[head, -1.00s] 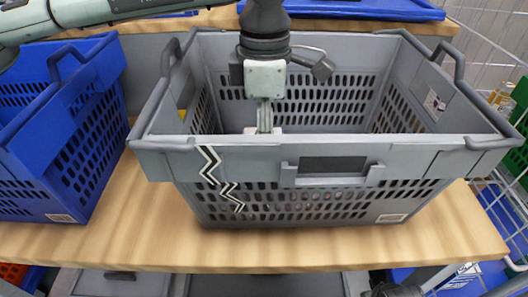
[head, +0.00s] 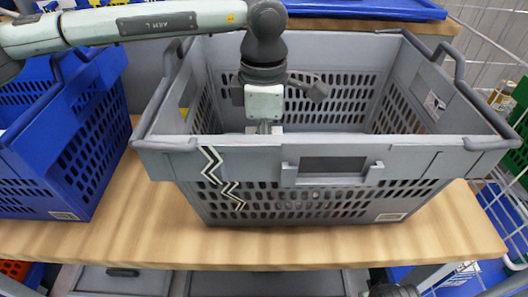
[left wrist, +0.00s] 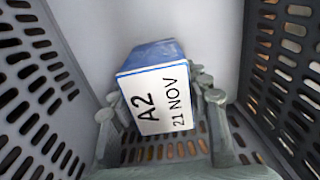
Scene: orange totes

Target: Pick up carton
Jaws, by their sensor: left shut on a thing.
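The carton (left wrist: 158,97) is a blue and white box with a white face reading "A2 21 NOV". In the left wrist view it sits between the two fingers of my left gripper (left wrist: 160,110), which is shut on it. In the head view my left gripper (head: 263,129) reaches down into the grey crate (head: 235,150). The crate's front wall hides the fingertips and nearly all of the carton. I cannot tell whether the carton touches the crate floor. My right gripper's fingers do not show.
The grey crate stands on a wooden table (head: 140,235), with perforated walls around the gripper. A blue crate (head: 85,135) stands close on its left. A wire cage (head: 490,35) is at the right. The crate's inside right of the gripper looks clear.

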